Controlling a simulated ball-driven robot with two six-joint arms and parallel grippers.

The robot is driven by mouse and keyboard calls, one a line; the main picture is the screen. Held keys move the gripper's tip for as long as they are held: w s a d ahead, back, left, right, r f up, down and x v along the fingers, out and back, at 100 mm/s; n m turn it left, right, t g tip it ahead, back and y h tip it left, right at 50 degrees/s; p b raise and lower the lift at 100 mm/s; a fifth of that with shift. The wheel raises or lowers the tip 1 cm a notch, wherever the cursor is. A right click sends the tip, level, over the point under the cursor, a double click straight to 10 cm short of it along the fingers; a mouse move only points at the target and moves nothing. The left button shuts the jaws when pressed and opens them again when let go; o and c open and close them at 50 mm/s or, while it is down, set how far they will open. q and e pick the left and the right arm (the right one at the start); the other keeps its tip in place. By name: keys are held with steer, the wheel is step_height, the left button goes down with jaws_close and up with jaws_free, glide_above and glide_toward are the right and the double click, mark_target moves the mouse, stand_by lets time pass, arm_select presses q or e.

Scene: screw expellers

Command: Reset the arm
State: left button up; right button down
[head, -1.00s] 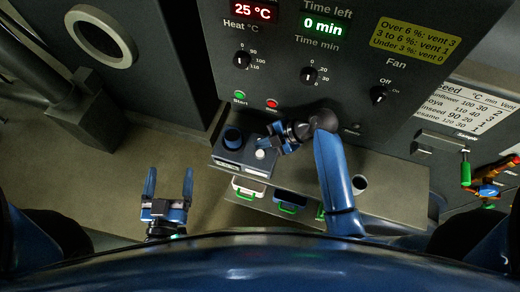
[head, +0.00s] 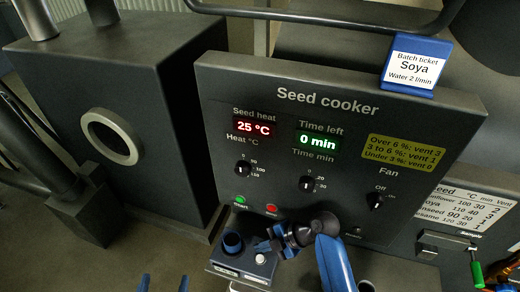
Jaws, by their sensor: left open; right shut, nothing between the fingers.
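My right gripper (head: 265,246) is shut and empty. It hangs over the small grey box (head: 229,268) in front of the seed cooker (head: 330,125), close above a white round part on the box top. I cannot tell whether it touches the box. My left gripper (head: 164,284) shows only as two blue fingertips at the bottom edge. The fingers are apart with nothing between them, and the rest of that gripper is out of the picture.
The cooker panel has a heat dial (head: 243,169), a time dial (head: 306,185), a fan dial (head: 376,202), a green start button (head: 241,199) and a red button (head: 271,208). A batch ticket (head: 413,67) reads Soya. A green-handled lever (head: 477,274) is at right.

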steer(key=shift+d+f+m+t, duration=0.2)
steer(key=shift+f+m+t, duration=0.1)
steer(key=shift+f+m, duration=0.2)
steer(key=d+f+m+t+h, duration=0.1)
steer(key=d+f+m, duration=0.1)
steer(key=m, duration=0.1)
steer(key=d+f+m+t+b, duration=0.1)
steer(key=d+m+t, duration=0.1)
steer(key=m, duration=0.1)
steer(key=s+d+f+m+t+h+b, duration=0.1)
steer(key=d+f+m+t, duration=0.1)
steer(key=shift+d+f+m+h, duration=0.3)
steer(key=shift+m, duration=0.1)
steer(key=s+d+m+t, duration=0.1)
steer(key=d, duration=0.1)
steer(key=d+m+t+h, duration=0.1)
steer(key=m, duration=0.1)
steer(key=s+d+m+t+h+b, duration=0.1)
steer(key=d+m, duration=0.1)
steer(key=shift+s+d+f, duration=0.25)
steer(key=shift+s+d, duration=0.05)
steer(key=s+d+r+m+t+h+b, duration=0.2)
steer(key=s+d+r+m+t+h, duration=0.2)
steer(key=s+d+r+m+t, duration=0.4)
steer(key=s+r+m, duration=0.3)
steer(key=r, duration=0.1)
steer(key=shift+s+h+b, duration=0.3)
